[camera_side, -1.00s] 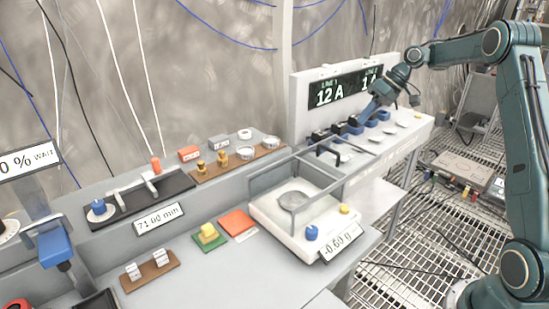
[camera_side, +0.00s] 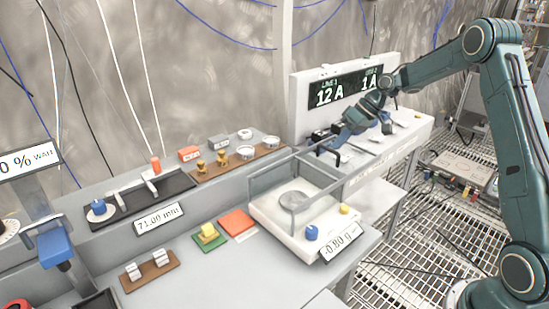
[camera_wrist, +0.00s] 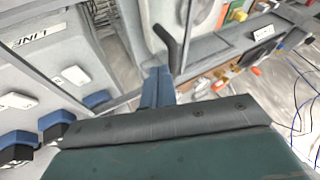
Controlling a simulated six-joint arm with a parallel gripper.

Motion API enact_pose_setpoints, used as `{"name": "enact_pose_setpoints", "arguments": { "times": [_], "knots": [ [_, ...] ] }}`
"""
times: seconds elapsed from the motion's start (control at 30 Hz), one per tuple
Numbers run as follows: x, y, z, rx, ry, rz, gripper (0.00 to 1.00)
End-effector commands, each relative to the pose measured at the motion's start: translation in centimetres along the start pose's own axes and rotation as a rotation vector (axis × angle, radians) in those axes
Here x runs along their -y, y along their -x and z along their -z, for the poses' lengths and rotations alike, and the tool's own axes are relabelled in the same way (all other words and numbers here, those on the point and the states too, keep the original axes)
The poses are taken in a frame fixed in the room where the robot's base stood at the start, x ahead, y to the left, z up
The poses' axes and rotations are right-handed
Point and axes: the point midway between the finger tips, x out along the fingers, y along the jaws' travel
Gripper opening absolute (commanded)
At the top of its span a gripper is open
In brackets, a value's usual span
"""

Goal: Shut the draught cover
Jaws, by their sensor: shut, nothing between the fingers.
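The balance (camera_side: 284,226) is a white box with a round grey pan. A grey-framed clear draught cover (camera_side: 297,205) stands around the pan. Its top looks open over the pan, and rails run from it toward the back right. A dark bent handle (camera_side: 328,151) stands near the back right corner; in the wrist view the same-looking dark handle (camera_wrist: 173,45) is just beyond my fingertips. My gripper (camera_side: 338,143) is shut and empty, beside the handle. Its blue fingers (camera_wrist: 158,88) show in the wrist view. I cannot tell whether they touch the handle.
A white panel (camera_side: 300,105) with line displays stands behind my gripper. Blue-and-black switches (camera_wrist: 60,120) sit close to it in the wrist view. The balance display (camera_side: 342,244) reads about -0.80 g. Weights and small blocks stand on the bench to the left.

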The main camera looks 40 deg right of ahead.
Motion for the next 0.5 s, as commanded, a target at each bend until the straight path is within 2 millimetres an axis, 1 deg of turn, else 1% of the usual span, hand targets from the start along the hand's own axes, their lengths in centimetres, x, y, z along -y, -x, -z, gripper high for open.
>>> {"name": "enact_pose_setpoints", "arguments": {
  "times": [0.37, 0.5],
  "knots": [
    [0.1, -0.03, 0.01, 0.0, 0.001, 0.0, 0.0],
    [0.59, -0.24, 0.02, 0.0, 0.002, 0.001, 0.0]
  ]
}}
